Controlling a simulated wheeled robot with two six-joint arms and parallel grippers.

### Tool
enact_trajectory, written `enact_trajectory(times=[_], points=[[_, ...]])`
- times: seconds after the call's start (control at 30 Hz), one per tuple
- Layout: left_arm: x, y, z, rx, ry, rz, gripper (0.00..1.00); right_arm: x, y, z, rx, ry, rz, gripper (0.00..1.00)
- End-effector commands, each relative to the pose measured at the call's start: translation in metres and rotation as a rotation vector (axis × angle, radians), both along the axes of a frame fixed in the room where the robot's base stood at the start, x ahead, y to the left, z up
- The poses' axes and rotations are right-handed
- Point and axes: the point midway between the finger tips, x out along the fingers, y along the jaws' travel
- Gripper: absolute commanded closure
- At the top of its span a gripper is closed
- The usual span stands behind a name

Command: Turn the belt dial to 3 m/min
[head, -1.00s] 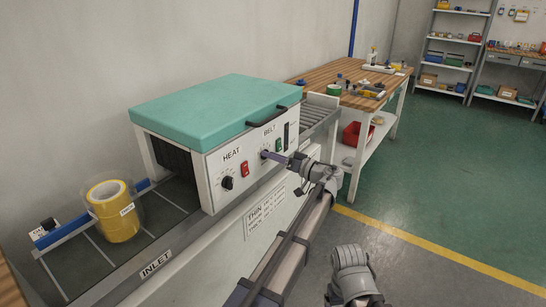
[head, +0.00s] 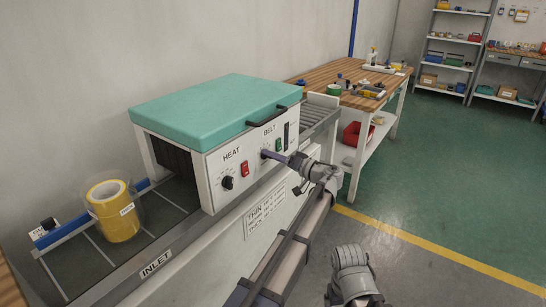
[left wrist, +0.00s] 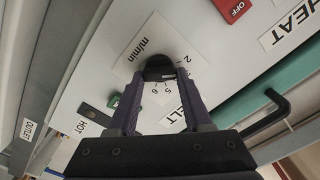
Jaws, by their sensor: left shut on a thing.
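The belt dial (left wrist: 160,67) is a black knob on the white front panel (head: 215,160) of the tunnel machine with the teal lid. A white scale plate marked m/min (left wrist: 152,42) surrounds it, with some numbers such as 2, 5 and 6 showing. My left gripper (head: 268,154) reaches the panel below the BELT label. In the left wrist view its two purple fingers (left wrist: 162,74) are shut on the knob from both sides. The fingers cover part of the scale, and I cannot tell which number the knob points to. My right gripper is not in view.
The heat dial (head: 227,183) and a red switch (head: 245,169) are left of the belt dial; a green switch (head: 279,145) is close on its right. A yellow tape roll (head: 115,211) stands on the inlet belt. A wooden workbench (head: 345,90) is behind on the right.

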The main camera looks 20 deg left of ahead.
Motion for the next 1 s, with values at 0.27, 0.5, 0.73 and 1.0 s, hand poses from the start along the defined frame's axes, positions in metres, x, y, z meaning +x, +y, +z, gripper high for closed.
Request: enact_trajectory(times=[0.27, 0.5, 0.73, 1.0], points=[[0.0008, -0.0007, -0.001, 0.058, 0.163, -0.001, 1.0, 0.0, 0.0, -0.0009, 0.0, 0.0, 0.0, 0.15], [0.001, -0.0008, -0.0013, 0.088, 0.246, -0.001, 1.0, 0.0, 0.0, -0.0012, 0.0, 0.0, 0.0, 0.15], [0.0011, -0.0008, -0.0015, 0.098, 0.273, -0.001, 1.0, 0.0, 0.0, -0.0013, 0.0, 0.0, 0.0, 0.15], [0.0011, -0.0009, -0.0015, 0.099, 0.274, -0.001, 1.0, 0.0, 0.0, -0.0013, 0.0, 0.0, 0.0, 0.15]])
